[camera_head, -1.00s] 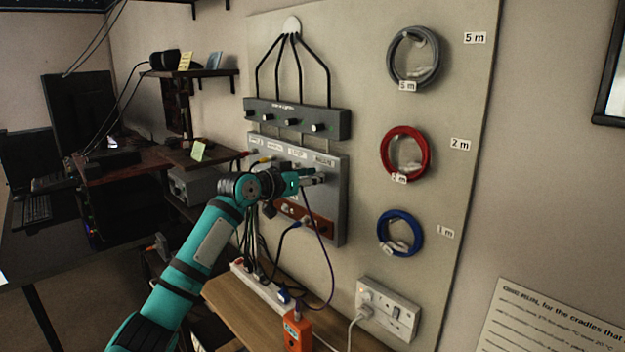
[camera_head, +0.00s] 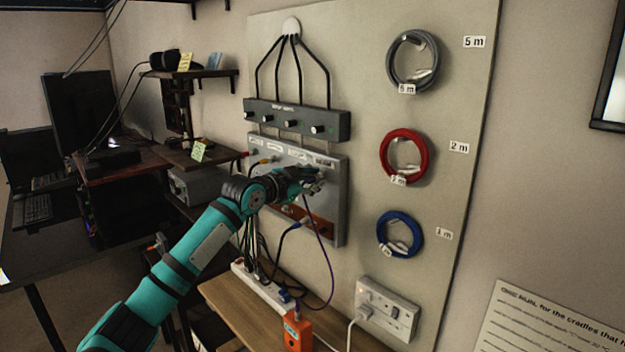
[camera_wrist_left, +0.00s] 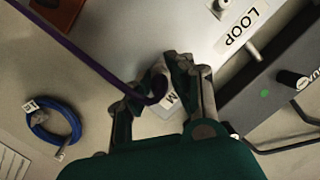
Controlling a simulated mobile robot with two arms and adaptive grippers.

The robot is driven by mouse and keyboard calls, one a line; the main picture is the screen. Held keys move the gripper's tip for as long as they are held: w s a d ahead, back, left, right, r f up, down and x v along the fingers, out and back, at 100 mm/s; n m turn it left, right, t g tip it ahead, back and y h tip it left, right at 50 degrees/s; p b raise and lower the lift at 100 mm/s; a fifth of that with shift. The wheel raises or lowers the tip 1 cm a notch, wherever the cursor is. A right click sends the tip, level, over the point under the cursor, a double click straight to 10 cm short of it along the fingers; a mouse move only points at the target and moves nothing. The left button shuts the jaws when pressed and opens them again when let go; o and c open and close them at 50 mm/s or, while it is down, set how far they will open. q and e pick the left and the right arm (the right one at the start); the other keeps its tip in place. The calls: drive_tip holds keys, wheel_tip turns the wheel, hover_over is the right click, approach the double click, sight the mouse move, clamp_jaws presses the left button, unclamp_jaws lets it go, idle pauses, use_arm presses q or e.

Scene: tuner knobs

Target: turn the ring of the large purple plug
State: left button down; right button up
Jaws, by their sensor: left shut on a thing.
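My left gripper (camera_head: 314,180) reaches the right part of the grey panel (camera_head: 336,215) on the wall board. In the left wrist view, the left gripper (camera_wrist_left: 160,75) is shut on the purple plug, whose grey end (camera_wrist_left: 158,84) shows between the fingers. The purple cable (camera_wrist_left: 85,63) runs from it to the upper left, and in the head view it hangs below the gripper (camera_head: 325,250). The fingers hide most of the plug and its ring. A white label with an M shows just beside the fingers. My right gripper is not in view.
A black-knobbed grey box (camera_head: 300,120) sits above the panel. Coiled grey (camera_head: 392,62), red (camera_head: 385,160) and blue (camera_head: 381,236) cables hang to the right. An orange device (camera_head: 297,335) and a power strip (camera_head: 262,290) are below, with other cables hanging close by.

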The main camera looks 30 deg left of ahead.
use_arm(q)
drive_tip(key=shift+f, duration=0.3)
drive_tip(key=c, duration=1.5)
unclamp_jaws()
drive_tip(key=shift+c, duration=0.2)
drive_tip(key=o, duration=0.4)
drive_tip(key=shift+r, duration=0.2)
drive_tip(key=shift+c, duration=0.2)
drive_tip(key=v, duration=1.2)
